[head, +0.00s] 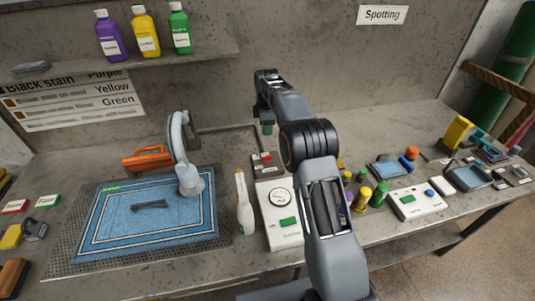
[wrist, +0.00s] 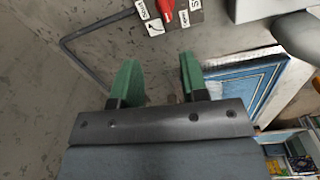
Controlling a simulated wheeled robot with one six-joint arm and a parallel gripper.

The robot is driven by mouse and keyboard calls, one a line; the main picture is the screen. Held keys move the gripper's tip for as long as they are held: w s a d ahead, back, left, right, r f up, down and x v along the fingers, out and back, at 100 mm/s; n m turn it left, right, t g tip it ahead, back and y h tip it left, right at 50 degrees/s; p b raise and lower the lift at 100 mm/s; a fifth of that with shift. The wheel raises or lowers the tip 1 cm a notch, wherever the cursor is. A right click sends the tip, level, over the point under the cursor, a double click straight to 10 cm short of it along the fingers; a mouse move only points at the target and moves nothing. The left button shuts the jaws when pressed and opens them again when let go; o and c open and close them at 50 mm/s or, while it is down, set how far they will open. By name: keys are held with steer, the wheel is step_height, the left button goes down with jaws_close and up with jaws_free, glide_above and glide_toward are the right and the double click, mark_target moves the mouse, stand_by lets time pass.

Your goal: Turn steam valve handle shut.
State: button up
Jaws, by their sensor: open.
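The steam valve has a small red handle (head: 265,157) on a dark plate with white labels at the back of the bench. The handle also shows at the top edge of the wrist view (wrist: 167,8), partly cut off, with labels on both sides. My gripper (head: 267,129) is above and just behind the valve in the head view, apart from it. In the wrist view my gripper (wrist: 157,62) has its two green fingers spread with nothing between them. The handle lies beyond the fingertips. The handle's exact angle is hard to tell.
A dark pipe (head: 228,128) runs from the valve along the wall. A grey steam arm (head: 179,150) stands over the blue rug (head: 105,225) on the left. A white box with a gauge (head: 280,215) stands in front of the valve. Bottles stand on the shelf (head: 205,50).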

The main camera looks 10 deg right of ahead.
mark_target(267, 156)
steer(key=shift+n, duration=0.9)
steer(key=f, duration=0.4)
steer(key=f+p, duration=0.1)
steer(key=f, duration=0.4)
steer(key=f+p, duration=0.1)
steer(key=f, duration=0.4)
steer(key=shift+s, duration=0.25)
jaws_close()
